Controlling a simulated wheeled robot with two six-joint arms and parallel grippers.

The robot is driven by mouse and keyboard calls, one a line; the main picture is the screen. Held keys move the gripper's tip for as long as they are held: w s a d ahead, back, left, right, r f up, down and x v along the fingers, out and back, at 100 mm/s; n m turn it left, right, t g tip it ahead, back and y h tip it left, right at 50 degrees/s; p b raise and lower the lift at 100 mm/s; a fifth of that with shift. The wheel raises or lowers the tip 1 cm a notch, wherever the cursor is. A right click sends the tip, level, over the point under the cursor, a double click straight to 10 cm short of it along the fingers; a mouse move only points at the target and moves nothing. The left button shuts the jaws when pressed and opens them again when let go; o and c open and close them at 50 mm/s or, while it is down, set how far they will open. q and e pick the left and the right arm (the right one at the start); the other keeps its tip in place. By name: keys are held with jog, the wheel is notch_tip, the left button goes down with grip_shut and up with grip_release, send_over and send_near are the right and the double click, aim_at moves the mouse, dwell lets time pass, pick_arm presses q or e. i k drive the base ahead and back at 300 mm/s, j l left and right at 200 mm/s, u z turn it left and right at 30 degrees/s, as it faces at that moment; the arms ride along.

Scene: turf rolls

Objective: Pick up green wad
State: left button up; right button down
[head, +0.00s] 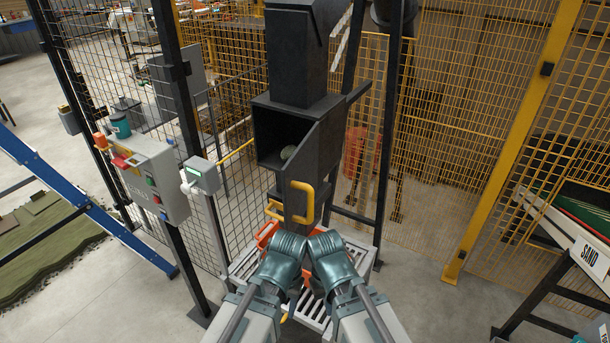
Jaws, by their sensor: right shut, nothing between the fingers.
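A small rounded grey-green lump, which looks like the green wad (288,152), sits inside the open mouth of a dark metal chute box (284,112). The box wall and shadow hide part of it. My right gripper (322,240) is shut and empty, low in front of the chute and well below the wad. My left gripper (287,246) is close beside it, to the left. Its fingertips cannot be made out, so its opening is unclear. Neither gripper touches the wad.
A yellow handle (304,203) sticks out below the chute mouth. A slatted grey platform (244,262) with orange parts lies under my grippers. A control box (150,180) stands left, and mesh fencing (470,120) surrounds the chute. A sand-labelled machine (590,255) is at right.

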aim_at(288, 151)
jog(key=j+z, duration=0.15)
jog(key=z, duration=0.8)
jog(key=j+z, duration=0.3)
jog(key=k+j+z, duration=0.15)
jog(key=j+z, duration=0.2)
jog(key=k+j+z, duration=0.1)
jog(key=j+z, duration=0.2)
jog(key=k+j+z, duration=0.1)
jog(key=k+j, duration=0.2)
jog(key=j, duration=0.15)
jog(key=k+j, duration=0.3)
jog(key=j+z, duration=0.05)
jog(key=j, duration=0.05)
